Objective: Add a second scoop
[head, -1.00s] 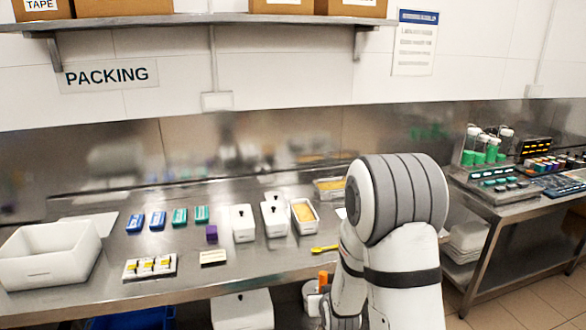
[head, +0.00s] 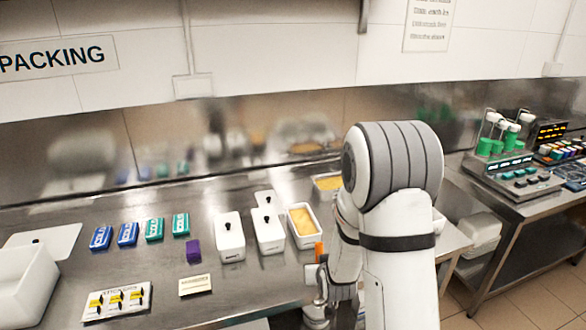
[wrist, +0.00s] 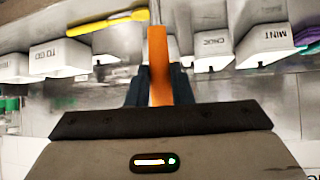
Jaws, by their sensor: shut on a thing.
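My gripper (wrist: 159,90) is shut on an orange-handled tool (wrist: 159,65). A metal shaft extends from the handle beyond the top of the wrist view, so its far end is hidden. The orange handle also shows in the head view (head: 319,252), beside my arm at the bench's front edge. An open white tub with yellow-orange contents (head: 303,222) stands just behind it. To its left are lidded white tubs (head: 230,238) with black knobs. Tubs marked CHOC (wrist: 213,45) and MINT (wrist: 265,42) show in the wrist view, with a TO GO box (wrist: 58,60) at left.
A yellow utensil (wrist: 105,22) lies near the TO GO box. A purple block (head: 193,251), blue packs (head: 128,235) and green packs (head: 155,230) are on the bench. A labelled card (head: 117,302) lies in front. Another yellow-filled container (head: 327,183) is behind my arm.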

